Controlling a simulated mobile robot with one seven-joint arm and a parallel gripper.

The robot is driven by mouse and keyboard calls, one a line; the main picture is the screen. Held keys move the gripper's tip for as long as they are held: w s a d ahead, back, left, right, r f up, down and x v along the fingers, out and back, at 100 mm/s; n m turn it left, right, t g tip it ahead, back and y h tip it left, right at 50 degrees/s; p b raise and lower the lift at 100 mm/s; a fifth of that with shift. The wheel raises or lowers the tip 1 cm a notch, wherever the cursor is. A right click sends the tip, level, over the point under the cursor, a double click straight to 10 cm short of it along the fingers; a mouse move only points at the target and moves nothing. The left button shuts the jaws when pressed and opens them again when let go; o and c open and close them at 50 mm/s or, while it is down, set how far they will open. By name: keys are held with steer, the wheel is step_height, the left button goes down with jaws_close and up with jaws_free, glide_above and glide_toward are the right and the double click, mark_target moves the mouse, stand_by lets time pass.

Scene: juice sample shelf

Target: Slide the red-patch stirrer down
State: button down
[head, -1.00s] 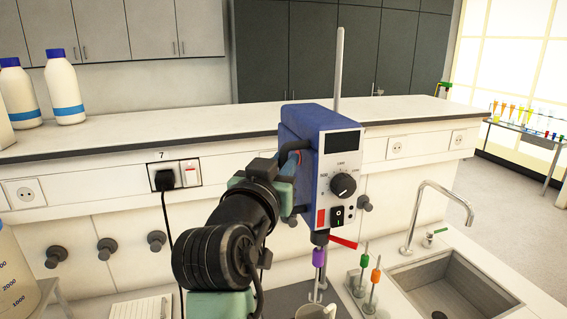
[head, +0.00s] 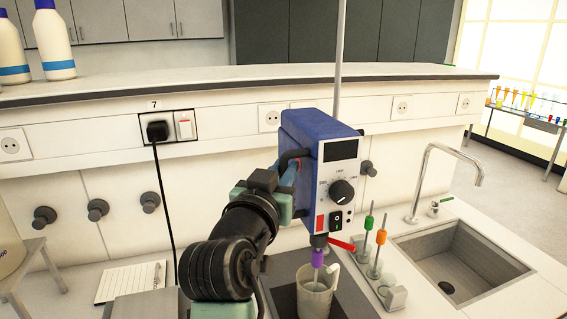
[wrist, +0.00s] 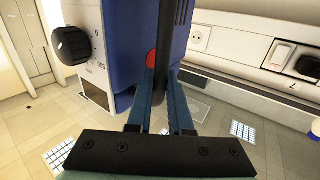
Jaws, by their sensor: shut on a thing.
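The stirrer (head: 312,150) is a blue box with a red patch (head: 320,222), a dark display and a black knob on its front. It sits on an upright grey rod (head: 339,60). A purple-collared shaft (head: 318,258) hangs below it, its lower end inside a pale beaker (head: 314,290). My gripper (head: 292,172) is at the stirrer's back left side. In the wrist view, its teal fingers (wrist: 160,75) are shut around a dark upright bar beside the blue housing. The exact contact is partly hidden.
Orange and green stirring rods (head: 378,245) stand in a small holder to the right. A sink (head: 455,258) and tap (head: 420,180) lie beyond. A notepad (head: 130,283) is at left. A black cable (head: 165,200) hangs from the wall socket. White bottles (head: 52,45) stand on the shelf.

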steer(key=shift+f+b, duration=0.85)
steer(key=shift+f, duration=1.1)
steer(key=c, duration=1.2)
jaws_free()
steer(key=shift+f, duration=0.1)
steer(key=shift+o, duration=0.5)
steer(key=shift+r, duration=0.25)
steer(key=b+v, duration=0.3)
steer(key=v, duration=1)
